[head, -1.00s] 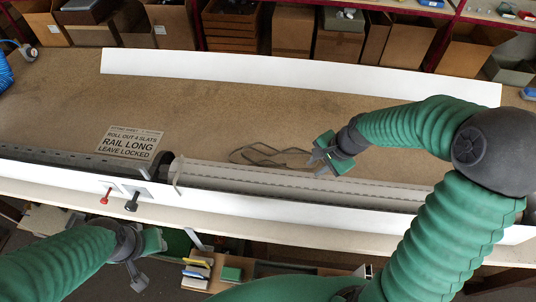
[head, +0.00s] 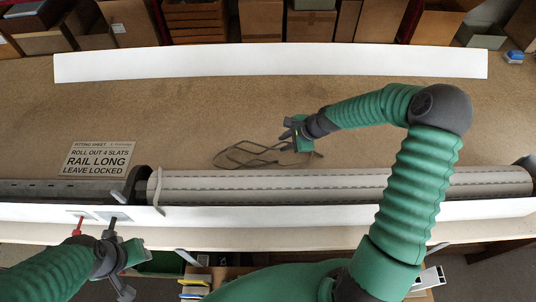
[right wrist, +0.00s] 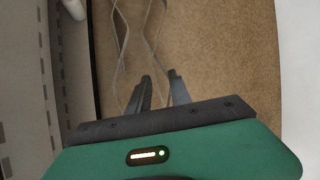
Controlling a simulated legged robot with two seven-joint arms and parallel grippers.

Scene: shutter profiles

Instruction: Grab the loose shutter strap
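The loose strap (head: 245,155) is thin and grey. It lies in long loops on the brown bench top, just behind the slatted shutter roll. My right gripper (head: 285,130) is over the bench near the strap's right part. The strap (right wrist: 120,45) runs there ahead and to the left of the fingers. My left gripper (head: 122,272) is low at the bench's front edge, close to the handles; its finger gap is not clear.
The grey shutter roll (head: 340,184) lies along the front behind a white profile (head: 350,210). A red handle (head: 78,228) and a black handle (head: 111,226) stick out at its left. A printed sheet (head: 97,158) lies behind. A long white strip (head: 260,64) lies at the back.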

